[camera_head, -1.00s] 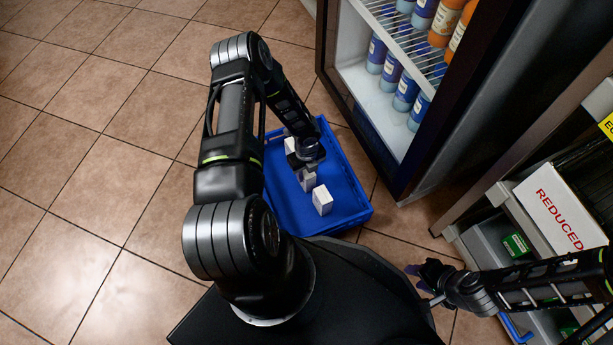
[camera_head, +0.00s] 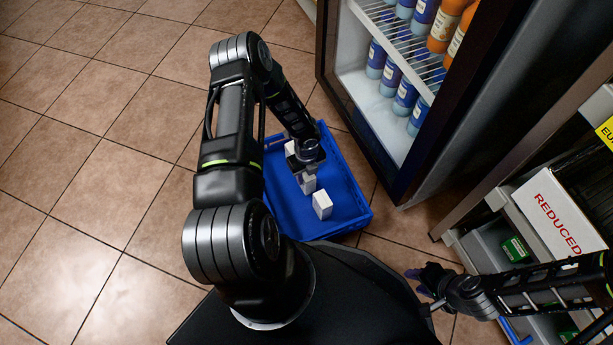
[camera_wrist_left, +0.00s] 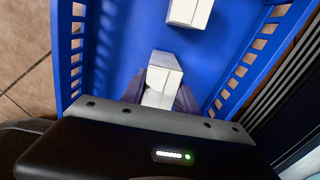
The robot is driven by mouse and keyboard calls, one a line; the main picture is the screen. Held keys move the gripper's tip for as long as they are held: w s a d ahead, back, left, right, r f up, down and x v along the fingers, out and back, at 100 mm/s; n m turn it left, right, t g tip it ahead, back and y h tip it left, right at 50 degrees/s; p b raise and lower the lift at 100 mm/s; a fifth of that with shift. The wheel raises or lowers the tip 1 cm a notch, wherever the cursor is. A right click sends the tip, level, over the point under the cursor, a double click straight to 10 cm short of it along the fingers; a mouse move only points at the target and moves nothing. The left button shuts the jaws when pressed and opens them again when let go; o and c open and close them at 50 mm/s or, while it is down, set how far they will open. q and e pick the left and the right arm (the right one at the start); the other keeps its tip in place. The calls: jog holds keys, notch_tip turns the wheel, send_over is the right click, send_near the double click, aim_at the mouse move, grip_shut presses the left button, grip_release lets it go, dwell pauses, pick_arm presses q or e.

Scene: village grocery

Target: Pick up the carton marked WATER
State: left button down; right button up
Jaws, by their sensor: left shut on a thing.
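My left gripper (camera_head: 305,168) reaches down into a blue crate (camera_head: 346,185) on the floor. It is shut on a small white carton (camera_head: 308,185), which also shows between the fingers in the left wrist view (camera_wrist_left: 162,72). The carton appears upright and low in the crate; I cannot tell whether it touches the bottom. A second white carton (camera_head: 322,206) stands nearer my base, and a third (camera_head: 290,147) is partly hidden beyond the gripper. No marking is readable on any carton, so I cannot tell which says WATER. My right gripper (camera_head: 425,281) is away at the right, empty as far as visible.
A drinks fridge (camera_head: 402,190) with bottles stands close at the crate's right. A shelf unit at the far right holds a white box marked REDUCED (camera_head: 556,215). Tiled floor (camera_head: 100,190) at the left is clear. The crate walls (camera_wrist_left: 73,45) rise around the left gripper.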

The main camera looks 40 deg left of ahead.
pick_arm(q)
notch_tip(320, 180, up, 8)
jog(key=p, duration=0.3)
jog(key=shift+r, duration=0.25)
